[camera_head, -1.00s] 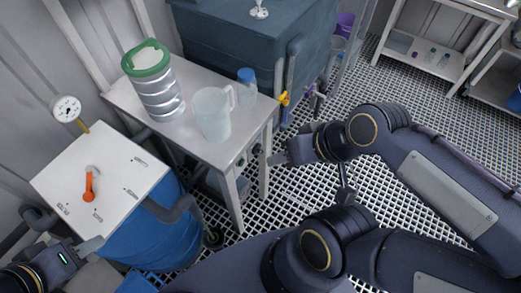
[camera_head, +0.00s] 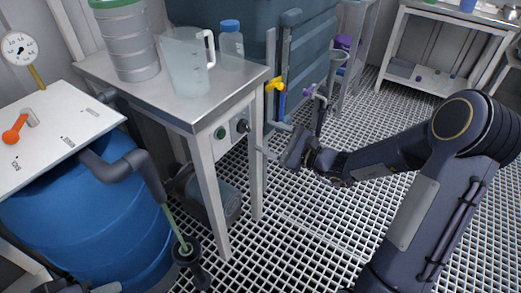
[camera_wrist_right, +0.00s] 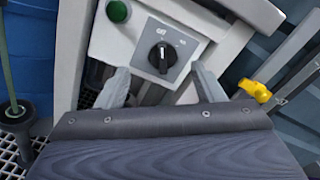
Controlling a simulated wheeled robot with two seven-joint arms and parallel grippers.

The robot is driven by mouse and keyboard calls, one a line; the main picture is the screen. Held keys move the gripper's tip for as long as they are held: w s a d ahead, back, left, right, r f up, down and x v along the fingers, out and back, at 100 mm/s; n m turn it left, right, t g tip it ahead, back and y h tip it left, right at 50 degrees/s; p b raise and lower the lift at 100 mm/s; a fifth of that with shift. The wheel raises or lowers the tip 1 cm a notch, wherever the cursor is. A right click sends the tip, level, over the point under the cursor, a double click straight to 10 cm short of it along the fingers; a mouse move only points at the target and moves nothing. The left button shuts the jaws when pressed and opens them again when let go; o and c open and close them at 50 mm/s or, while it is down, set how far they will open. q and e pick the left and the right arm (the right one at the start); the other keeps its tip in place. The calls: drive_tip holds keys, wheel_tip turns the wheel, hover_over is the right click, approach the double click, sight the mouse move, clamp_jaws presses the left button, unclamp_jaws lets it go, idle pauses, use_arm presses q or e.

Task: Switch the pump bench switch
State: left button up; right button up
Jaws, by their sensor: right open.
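The pump bench switch is a black rotary knob (camera_wrist_right: 162,57) on a light panel under the steel-topped bench (camera_head: 170,103). It also shows small in the head view (camera_head: 242,126). In the wrist view its pale mark points roughly up, with an "Off" label at upper left and another label at upper right. My right gripper (camera_head: 270,139) is open and empty, just right of and in front of the panel. In the wrist view its fingertips (camera_wrist_right: 160,72) lie either side of the knob's lower part, apart from it. My left gripper (camera_head: 85,288) barely shows at the bottom left edge.
A green button (camera_wrist_right: 118,11) sits left of the knob. A yellow valve handle (camera_head: 275,84) is above right of my right gripper. A jug (camera_head: 187,65), bottle and green-lidded vessel stand on the bench. A blue drum (camera_head: 85,215) stands left. Grated floor is open at right.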

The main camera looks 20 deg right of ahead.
sight(247, 127)
drive_tip(key=x, duration=0.4)
drive_tip(key=b+x, duration=0.1)
drive_tip(key=x, duration=0.2)
drive_tip(key=shift+w+f, duration=0.2)
drive_tip(key=shift+w, duration=0.3)
drive_tip(key=c, duration=1)
